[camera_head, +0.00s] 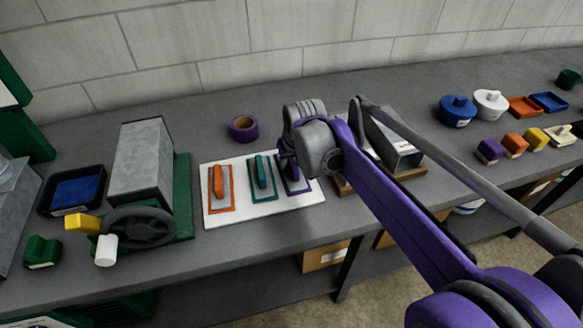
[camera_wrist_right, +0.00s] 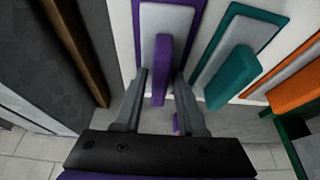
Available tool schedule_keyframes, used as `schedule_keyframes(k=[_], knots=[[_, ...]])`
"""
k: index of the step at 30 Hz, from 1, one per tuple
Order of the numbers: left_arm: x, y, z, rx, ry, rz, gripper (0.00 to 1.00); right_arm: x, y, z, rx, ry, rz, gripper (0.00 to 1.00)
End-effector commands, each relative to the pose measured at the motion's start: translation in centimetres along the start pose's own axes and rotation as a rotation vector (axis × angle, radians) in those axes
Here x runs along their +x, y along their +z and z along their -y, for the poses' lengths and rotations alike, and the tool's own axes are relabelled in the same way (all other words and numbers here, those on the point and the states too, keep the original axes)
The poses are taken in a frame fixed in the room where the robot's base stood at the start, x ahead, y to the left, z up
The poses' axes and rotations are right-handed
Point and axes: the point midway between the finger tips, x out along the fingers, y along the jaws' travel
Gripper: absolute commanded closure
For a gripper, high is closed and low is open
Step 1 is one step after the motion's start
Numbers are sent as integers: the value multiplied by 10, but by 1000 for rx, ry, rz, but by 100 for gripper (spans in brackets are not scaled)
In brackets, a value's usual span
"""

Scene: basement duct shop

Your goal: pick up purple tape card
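The purple tape card (camera_head: 296,186) is a pale card with a purple border and an upright purple grip, at the right end of a white board (camera_head: 268,206). My right gripper partly hides it in the head view. In the right wrist view the purple card (camera_wrist_right: 183,22) is near the top centre, its purple grip (camera_wrist_right: 161,65) standing between my fingers. My right gripper (camera_wrist_right: 160,78) is open, one finger on each side of the grip, with a small gap showing. It also shows over the card in the head view (camera_head: 290,168). My left gripper is not in view.
A teal card (camera_head: 262,177) and an orange card (camera_head: 221,188) share the board. A purple tape roll (camera_head: 243,128) lies behind it. A metal block on a wooden base (camera_head: 400,150) stands to the right. A handwheel (camera_head: 139,228) is to the left.

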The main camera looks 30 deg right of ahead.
Motion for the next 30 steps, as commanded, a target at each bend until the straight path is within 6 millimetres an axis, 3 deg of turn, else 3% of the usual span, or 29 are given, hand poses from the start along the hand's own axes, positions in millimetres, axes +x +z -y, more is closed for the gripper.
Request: schedule_keyframes(k=[1, 6, 20, 30], knots=[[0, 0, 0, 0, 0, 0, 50, 0, 0, 0, 0, 0, 0, 71], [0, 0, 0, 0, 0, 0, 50, 0, 0, 0, 0, 0, 0, 100], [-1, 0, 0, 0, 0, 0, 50, -5, -2, 0, 0, 0, 0, 100], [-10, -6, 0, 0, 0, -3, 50, -62, -26, 0, 1, 0, -1, 100]])
